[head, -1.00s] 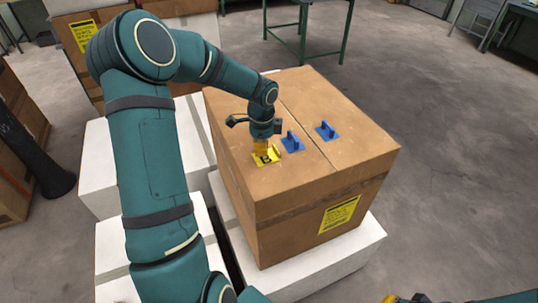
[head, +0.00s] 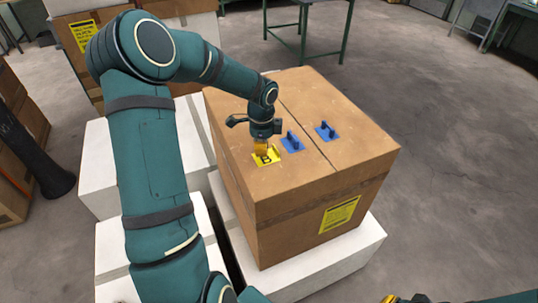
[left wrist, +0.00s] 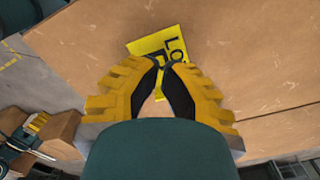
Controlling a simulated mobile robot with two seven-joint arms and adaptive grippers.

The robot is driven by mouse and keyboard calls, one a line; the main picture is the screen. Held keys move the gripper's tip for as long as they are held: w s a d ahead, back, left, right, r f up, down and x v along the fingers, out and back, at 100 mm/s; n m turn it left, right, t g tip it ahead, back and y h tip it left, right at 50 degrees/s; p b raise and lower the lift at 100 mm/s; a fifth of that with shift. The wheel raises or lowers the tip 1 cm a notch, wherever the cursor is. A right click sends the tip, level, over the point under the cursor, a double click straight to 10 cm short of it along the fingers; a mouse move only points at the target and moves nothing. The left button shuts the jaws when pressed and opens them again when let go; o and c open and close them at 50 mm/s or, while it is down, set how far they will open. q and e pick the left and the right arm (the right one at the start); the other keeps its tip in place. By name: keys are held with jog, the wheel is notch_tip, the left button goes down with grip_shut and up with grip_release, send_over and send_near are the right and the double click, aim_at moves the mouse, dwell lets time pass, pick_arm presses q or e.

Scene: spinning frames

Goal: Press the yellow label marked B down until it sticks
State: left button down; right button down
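The yellow label marked B (head: 268,160) lies on the top of a large cardboard box (head: 325,175), near its left side. My left gripper (head: 260,151) points down at the label's far part. In the left wrist view, the label (left wrist: 147,46) shows beyond the fingertips, with dark letters partly hidden by them. The left fingertips (left wrist: 162,63) meet over the label, and no object is clear between them. I cannot tell whether they touch the label. Only a sliver of my right gripper (head: 400,299) shows at the bottom edge of the head view.
Two blue labels with raised grips, one nearer (head: 292,143) and one farther (head: 327,131), are on the box top right of the gripper. The box stands on a white block (head: 340,255). Another yellow label (head: 339,214) is on its front. Open floor lies to the right.

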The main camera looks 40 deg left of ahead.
pick_arm(q)
jog(key=shift+f+b, duration=1.1)
jog(key=shift+f, duration=0.6)
jog(key=shift+r, duration=0.2)
notch_tip(320, 180, up, 8)
jog(key=p, duration=0.6)
jog(key=shift+p, duration=0.35)
jog(key=shift+f, duration=0.1)
